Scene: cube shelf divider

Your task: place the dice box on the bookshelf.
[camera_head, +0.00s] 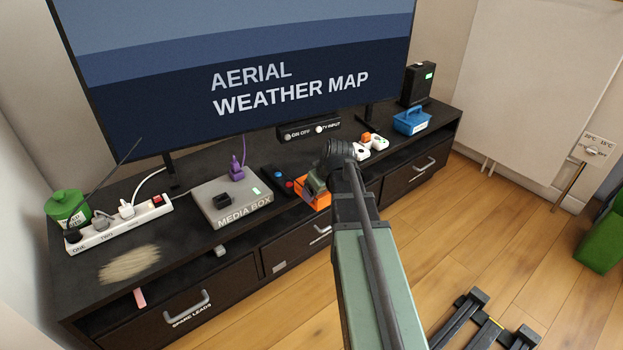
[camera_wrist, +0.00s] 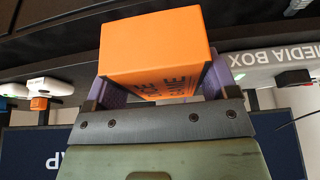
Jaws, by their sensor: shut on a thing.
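An orange box (camera_wrist: 153,42) with dark, partly hidden lettering sits between the purple fingers of my gripper (camera_wrist: 163,82) in the wrist view. My gripper is shut on it. I cannot read the lettering well enough to tell whether this is the dice box. In the head view the orange box (camera_head: 313,193) shows at the end of my arm, over the front edge of the TV stand, partly hidden by my gripper (camera_head: 318,180). I cannot tell whether it touches the stand. No bookshelf is in view.
The dark TV stand (camera_head: 90,285) holds a grey media box (camera_head: 228,198), a power strip (camera_head: 115,228), a green pot (camera_head: 68,208), a blue caddy (camera_head: 411,121) and a black device (camera_head: 417,84). The TV (camera_head: 240,70) rises behind. The wooden floor (camera_head: 445,225) is largely open at right.

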